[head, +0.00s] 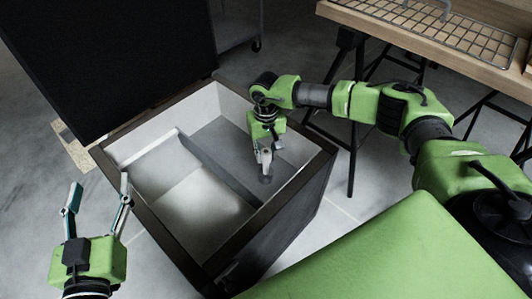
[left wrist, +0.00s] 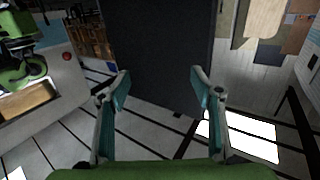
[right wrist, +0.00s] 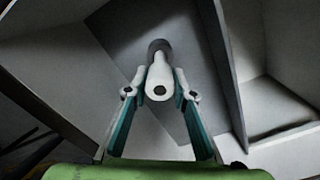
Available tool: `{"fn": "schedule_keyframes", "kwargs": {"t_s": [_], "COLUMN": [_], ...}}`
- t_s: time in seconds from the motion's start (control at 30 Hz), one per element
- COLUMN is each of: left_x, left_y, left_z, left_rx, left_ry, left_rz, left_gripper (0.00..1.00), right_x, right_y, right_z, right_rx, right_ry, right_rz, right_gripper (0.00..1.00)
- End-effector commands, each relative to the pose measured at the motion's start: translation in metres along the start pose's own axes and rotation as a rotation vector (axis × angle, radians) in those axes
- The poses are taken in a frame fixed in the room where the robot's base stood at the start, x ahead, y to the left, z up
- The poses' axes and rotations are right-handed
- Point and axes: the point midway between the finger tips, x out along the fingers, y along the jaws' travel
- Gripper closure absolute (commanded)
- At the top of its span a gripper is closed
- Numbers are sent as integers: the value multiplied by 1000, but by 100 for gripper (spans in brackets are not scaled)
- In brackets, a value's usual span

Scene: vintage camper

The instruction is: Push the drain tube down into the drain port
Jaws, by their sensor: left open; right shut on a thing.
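The white drain tube (right wrist: 160,84) is a short light cylinder with a dark hole in its near end. My right gripper (right wrist: 160,76) is shut on it, one finger on each side. In the right wrist view the tube's far end meets a dark round spot, the drain port (right wrist: 158,46), on the box floor. I cannot tell how deep the tube sits in it. In the head view my right gripper (head: 264,158) points down inside the open box (head: 190,247), and the drain port (head: 266,179) shows just below the fingertips. My left gripper (head: 99,184) is open and empty, outside the box.
A low divider (head: 215,165) crosses the box interior, left of my right gripper. The black lid (head: 110,60) stands open at the back left. A table with a wire rack (head: 430,27) is at the upper right. The box walls surround my right gripper.

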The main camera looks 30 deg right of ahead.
Motion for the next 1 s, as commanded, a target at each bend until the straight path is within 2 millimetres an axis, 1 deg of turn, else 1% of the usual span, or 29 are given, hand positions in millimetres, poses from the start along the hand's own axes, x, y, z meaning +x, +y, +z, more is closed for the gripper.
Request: {"fn": "schedule_keyframes", "kwargs": {"t_s": [1.0], "left_x": [1], "left_y": [1], "left_z": [-13], "left_rx": [-1], "left_ry": [60], "left_rz": [3], "left_gripper": [41], "right_x": [3], "right_y": [0], "right_z": [0], "right_rx": [0], "right_ry": [0], "right_rz": [0], "right_gripper": [100]}}
